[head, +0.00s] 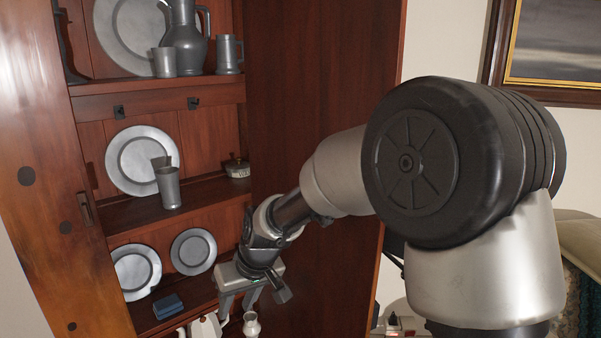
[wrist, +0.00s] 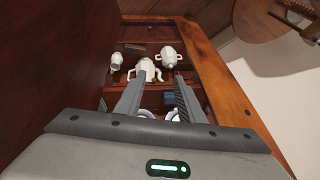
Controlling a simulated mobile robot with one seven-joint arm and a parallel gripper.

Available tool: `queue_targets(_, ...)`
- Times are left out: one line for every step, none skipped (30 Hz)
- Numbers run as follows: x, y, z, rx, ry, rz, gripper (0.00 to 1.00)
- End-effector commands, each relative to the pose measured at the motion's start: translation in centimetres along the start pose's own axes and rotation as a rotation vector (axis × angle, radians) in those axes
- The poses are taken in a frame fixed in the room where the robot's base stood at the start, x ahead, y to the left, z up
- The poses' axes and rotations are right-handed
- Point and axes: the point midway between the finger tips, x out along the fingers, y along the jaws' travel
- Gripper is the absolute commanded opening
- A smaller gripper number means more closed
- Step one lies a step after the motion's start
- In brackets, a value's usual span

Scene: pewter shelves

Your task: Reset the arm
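My arm reaches from the right of the head view toward the wooden shelf cabinet (head: 320,110). My gripper (head: 238,309) points down in front of the lower shelves. Its two fingers are spread apart with nothing between them. In the wrist view my gripper (wrist: 159,76) also shows open and empty, with white pottery visible beyond the fingertips. Whether the fingers are close to any shelf edge is hard to tell.
A small blue box (head: 168,305) lies on the lower shelf near two pewter plates (head: 193,251). A white jug (head: 251,324) stands below my gripper. A pewter cup (head: 168,187) stands on the middle shelf. A framed picture (head: 555,45) hangs at right.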

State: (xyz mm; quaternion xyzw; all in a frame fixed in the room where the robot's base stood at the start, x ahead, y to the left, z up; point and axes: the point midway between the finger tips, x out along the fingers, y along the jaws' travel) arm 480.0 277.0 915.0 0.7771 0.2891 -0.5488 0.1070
Motion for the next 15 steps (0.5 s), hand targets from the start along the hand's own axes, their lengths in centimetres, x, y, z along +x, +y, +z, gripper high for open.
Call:
queue_targets(-2.2, 1.0, 0.5, 0.011, 0.009, 0.031, 0.35)
queue_targets(-3.4, 1.6, 0.9, 0.020, 0.012, 0.048, 0.35)
queue_targets(-5.1, 2.4, 1.5, 0.033, 0.015, 0.073, 0.35)
queue_targets(-6.5, 3.0, 2.1, 0.045, 0.019, 0.093, 0.35)
queue_targets(-7.9, 3.7, 2.8, 0.061, 0.022, 0.113, 0.35)
queue_targets(-9.9, 4.5, 3.9, 0.081, 0.028, 0.142, 0.35)
queue_targets(-11.5, 5.1, 4.8, 0.099, 0.032, 0.164, 0.35)
queue_targets(-13.0, 5.7, 5.8, 0.120, 0.038, 0.187, 0.35)
queue_targets(-15.0, 6.4, 7.2, 0.149, 0.045, 0.214, 0.35)
queue_targets(-16.3, 6.8, 8.3, 0.171, 0.049, 0.234, 0.35)
queue_targets(-17.7, 7.3, 9.5, 0.193, 0.055, 0.253, 0.35)
queue_targets(-19.2, 7.7, 11.0, 0.224, 0.063, 0.275, 0.35)
queue_targets(-20.2, 7.9, 12.2, 0.246, 0.068, 0.289, 0.35)
queue_targets(-21.1, 8.1, 13.2, 0.265, 0.074, 0.303, 0.35)
queue_targets(-22.2, 8.3, 14.5, 0.292, 0.081, 0.318, 0.35)
